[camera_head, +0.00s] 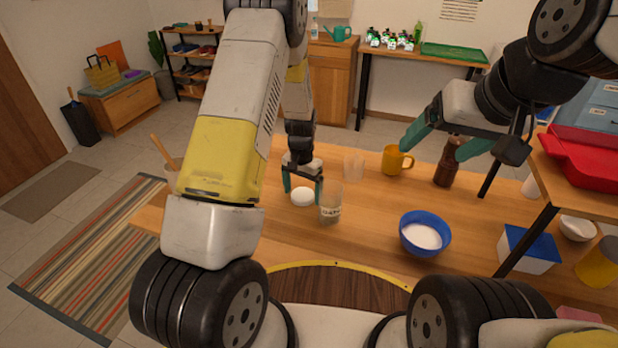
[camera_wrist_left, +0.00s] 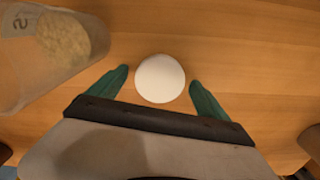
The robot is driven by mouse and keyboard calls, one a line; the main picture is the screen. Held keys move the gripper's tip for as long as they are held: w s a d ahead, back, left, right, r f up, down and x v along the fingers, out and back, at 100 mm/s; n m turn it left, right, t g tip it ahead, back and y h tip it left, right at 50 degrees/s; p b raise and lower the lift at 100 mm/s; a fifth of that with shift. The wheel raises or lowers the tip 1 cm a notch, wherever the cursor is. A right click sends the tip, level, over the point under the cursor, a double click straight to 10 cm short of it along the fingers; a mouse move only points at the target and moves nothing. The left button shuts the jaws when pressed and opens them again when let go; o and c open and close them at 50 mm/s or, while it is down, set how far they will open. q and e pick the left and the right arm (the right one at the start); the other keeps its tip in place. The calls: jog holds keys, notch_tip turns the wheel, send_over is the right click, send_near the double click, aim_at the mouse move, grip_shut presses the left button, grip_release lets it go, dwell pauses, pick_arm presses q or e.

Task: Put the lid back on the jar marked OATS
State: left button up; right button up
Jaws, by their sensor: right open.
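The white round lid (camera_head: 302,197) lies on the wooden table; in the left wrist view the lid (camera_wrist_left: 160,78) is centred between the fingers. My left gripper (camera_head: 303,188) points down over it, open, with a green finger on each side and small gaps to the lid. The clear jar (camera_head: 330,205) stands just right of the lid, open-topped, its label only partly legible. It also shows in the left wrist view (camera_wrist_left: 62,45) at upper left, with pale contents. My right gripper (camera_head: 440,142) is open and empty, raised near the brown mill.
An orange mug (camera_head: 394,160), a brown mill (camera_head: 447,163) and a clear glass (camera_head: 354,167) stand farther back. A blue bowl (camera_head: 424,234) with white contents is right of the jar. A blue-and-white box (camera_head: 528,250) is at the right.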

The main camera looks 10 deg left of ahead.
aim_at(303, 193)
pick_arm(q)
jog(key=c, duration=1.2)
jog(key=shift+c, duration=0.2)
jog(key=shift+r, duration=0.6)
notch_tip(303, 193, up, 2)
jog(key=shift+r, duration=0.15)
jog(key=s, duration=0.5)
jog(key=s+r, duration=0.1)
jog(key=s, duration=1)
jog(key=shift+d+r, duration=0.25)
jog(key=shift+d, duration=0.05)
